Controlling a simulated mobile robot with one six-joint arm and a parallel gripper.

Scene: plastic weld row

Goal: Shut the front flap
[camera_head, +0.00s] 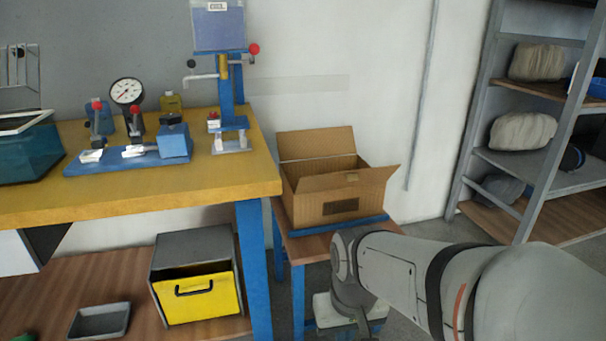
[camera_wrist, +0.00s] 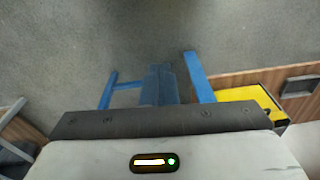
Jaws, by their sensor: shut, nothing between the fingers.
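An open brown cardboard box (camera_head: 341,206) stands on a small blue-legged side table. The back flap (camera_head: 316,144) also stands raised. My gripper (camera_wrist: 158,72) is shut and empty in the wrist view, pointing over the grey floor. In the head view my arm's end is low in front of the side table, below and apart from the box. The fingertips are hidden there, and the box does not show in the wrist view.
A yellow-topped workbench (camera_head: 225,187) with blue fixtures stands left of the box. A yellow-fronted drawer unit (camera_head: 200,296) sits on its lower shelf. A metal shelf rack (camera_head: 541,165) stands at the right. The white wall is close behind the box.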

